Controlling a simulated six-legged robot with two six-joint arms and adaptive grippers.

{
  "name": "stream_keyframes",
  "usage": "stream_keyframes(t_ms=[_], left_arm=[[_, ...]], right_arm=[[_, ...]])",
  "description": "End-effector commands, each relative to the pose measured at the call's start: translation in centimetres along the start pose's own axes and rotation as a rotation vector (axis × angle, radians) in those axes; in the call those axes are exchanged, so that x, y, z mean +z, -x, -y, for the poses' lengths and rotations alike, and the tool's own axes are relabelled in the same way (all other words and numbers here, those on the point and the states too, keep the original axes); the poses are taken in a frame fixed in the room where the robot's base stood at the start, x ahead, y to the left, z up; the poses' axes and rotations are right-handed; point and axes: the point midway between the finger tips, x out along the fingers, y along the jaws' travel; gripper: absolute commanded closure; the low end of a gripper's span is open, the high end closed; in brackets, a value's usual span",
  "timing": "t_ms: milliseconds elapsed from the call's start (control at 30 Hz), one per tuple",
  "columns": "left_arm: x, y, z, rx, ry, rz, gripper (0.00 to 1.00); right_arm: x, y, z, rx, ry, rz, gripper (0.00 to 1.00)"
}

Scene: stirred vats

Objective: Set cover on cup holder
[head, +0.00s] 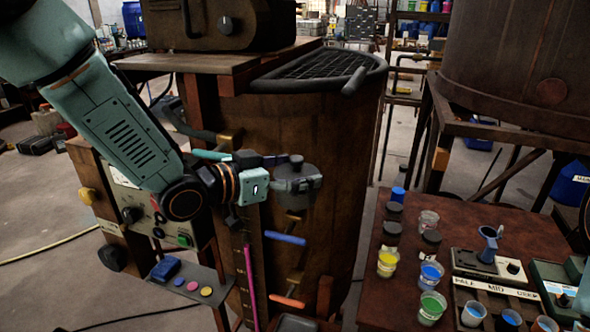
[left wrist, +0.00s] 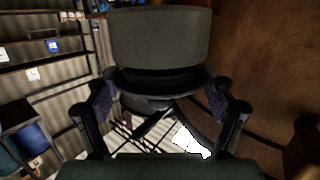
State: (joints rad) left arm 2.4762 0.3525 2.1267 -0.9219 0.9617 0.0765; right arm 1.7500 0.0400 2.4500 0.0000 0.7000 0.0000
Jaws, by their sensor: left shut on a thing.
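My left gripper (head: 290,186) is shut on a dark grey piece, which looks like the cover (head: 303,172), round with a short knob on top. It is held up in front of the brown vat, left of the table. In the left wrist view the grey cover (left wrist: 160,38) fills the top middle, between the two fingers of the gripper (left wrist: 160,100). On the table, a small instrument (head: 485,264) carries a blue-grey cup-like piece (head: 488,237); this may be the cup holder, but I cannot be sure. My right gripper is not in view.
The brown table (head: 385,297) holds several paint jars, dark lids, a labelled strip (head: 497,287) with cups in front, and a green device (head: 553,285). The vat (head: 345,130) has pegs on its front. A control panel (head: 135,195) stands at left.

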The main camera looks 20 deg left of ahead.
Motion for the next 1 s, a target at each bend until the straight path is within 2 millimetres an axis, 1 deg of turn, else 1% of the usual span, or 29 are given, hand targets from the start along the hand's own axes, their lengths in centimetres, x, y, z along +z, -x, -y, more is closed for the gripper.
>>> stream_keyframes(t_ms=[267,1000], left_arm=[[0.1,0.0,0.0,0.0,0.0,0.0,0.44],[1.3,-0.3,0.0,0.0,-0.001,0.0,0.44]], right_arm=[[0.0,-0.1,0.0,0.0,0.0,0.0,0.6],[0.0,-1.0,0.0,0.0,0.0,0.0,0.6]])
